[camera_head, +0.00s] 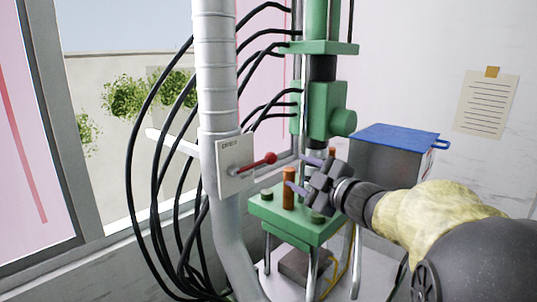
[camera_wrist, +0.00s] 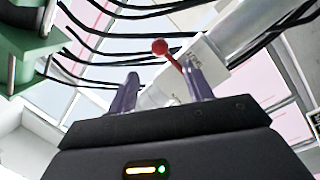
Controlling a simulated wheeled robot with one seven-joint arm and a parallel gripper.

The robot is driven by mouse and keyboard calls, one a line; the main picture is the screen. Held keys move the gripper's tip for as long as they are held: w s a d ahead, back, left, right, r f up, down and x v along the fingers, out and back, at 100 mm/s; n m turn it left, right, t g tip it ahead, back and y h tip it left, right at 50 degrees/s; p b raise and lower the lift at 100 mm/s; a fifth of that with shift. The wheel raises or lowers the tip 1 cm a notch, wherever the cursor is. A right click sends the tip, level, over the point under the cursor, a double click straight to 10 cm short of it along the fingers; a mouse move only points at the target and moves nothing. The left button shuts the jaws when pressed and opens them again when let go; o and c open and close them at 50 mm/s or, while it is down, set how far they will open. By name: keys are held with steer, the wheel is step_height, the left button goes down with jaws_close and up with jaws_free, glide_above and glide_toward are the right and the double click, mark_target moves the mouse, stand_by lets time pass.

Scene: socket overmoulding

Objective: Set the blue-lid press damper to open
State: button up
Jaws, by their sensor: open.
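The damper is a white plate (camera_head: 235,165) on the pale round duct (camera_head: 218,85). Its lever has a red knob (camera_head: 271,158) and points right and slightly up, across the duct. Small lettering at the plate's top is too small to read surely. My gripper (camera_head: 296,171) is open and empty, just right of the knob with a gap between. In the wrist view the red knob (camera_wrist: 160,46) shows beyond and between the two purple fingers (camera_wrist: 158,72). A box with a blue lid (camera_head: 395,137) stands behind my arm.
The green press (camera_head: 318,47) rises behind my gripper; its green lower plate (camera_head: 285,222) carries an orange post (camera_head: 288,190) close under the fingers. Black cables (camera_head: 160,140) hang left of and behind the duct. A paper notice (camera_head: 487,102) is on the right wall.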

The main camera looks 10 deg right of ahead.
mark_target(275, 161)
steer(key=p+x, duration=0.4)
steer(key=x, duration=0.8)
steer(key=shift+f, duration=0.1)
steer(key=shift+s, duration=0.1)
jaws_close()
